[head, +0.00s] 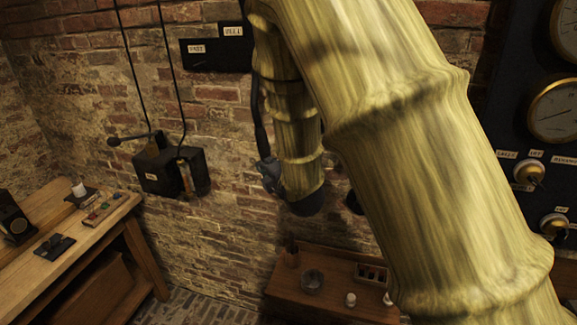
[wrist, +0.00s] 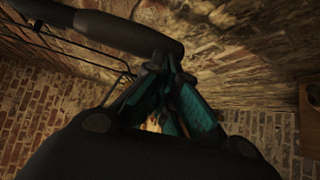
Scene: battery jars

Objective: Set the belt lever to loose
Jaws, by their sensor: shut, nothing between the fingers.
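A dark wall plate (head: 218,55) with two small white labels is at the upper middle of the head view; its lettering is too small to read surely. A dark rod (head: 258,115), seemingly the belt lever, hangs down beside my arm, its upper part partly hidden. A thick dark bar (wrist: 105,32), likely the lever's handle, crosses the top left of the wrist view. My gripper (wrist: 160,72) is shut and empty, its teal-padded fingers close to the handle's end. I cannot tell whether they touch. In the head view my gripper (head: 268,175) is small, near the rod's lower end.
A black box with a side handle (head: 172,172) is on the brick wall to the left. A wooden bench (head: 75,250) stands left and a low wooden table (head: 335,300) with small items stands below. A dark gauge panel (head: 515,110) is at right.

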